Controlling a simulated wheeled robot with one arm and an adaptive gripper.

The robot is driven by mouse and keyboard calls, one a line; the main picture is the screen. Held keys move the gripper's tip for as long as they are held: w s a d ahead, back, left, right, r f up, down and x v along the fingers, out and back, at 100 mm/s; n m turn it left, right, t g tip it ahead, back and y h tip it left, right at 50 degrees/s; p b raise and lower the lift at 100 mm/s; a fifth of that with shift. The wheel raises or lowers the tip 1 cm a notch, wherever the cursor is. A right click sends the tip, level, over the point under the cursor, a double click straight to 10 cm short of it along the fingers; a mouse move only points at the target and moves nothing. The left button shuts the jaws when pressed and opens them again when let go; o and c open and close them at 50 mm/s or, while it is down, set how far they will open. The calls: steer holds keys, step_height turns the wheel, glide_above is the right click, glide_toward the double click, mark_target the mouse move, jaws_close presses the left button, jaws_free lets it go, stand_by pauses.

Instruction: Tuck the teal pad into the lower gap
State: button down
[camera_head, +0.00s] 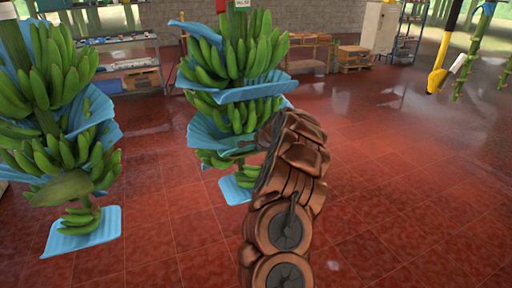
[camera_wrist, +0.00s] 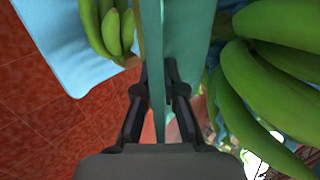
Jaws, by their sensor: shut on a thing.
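The teal pad (camera_wrist: 186,40) runs edge-on up the middle of the wrist view. My gripper (camera_wrist: 160,75) is shut on its near edge. Green bananas (camera_wrist: 265,85) crowd its right side, and a smaller cluster (camera_wrist: 112,28) lies left of it. In the head view, my gripper is hidden behind my brown arm, beside the lower tiers of the middle stem (camera_head: 236,120). A blue sheet (camera_head: 222,143) shows there between the middle and lowest bananas; whether it is the held pad, I cannot tell. How deep the pad sits in the gap is hidden.
Another padded banana stem (camera_head: 60,110) hangs at the left. A blue sheet (camera_head: 252,90) sits under the middle stem's top tier. Light blue sheets (camera_head: 82,235) lie low beneath the stems. The red tiled floor (camera_head: 400,180) is open at right; shelves and pallets stand behind.

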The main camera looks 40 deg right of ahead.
steer(key=c, duration=1.2)
jaws_free()
steer(key=v, duration=1.2)
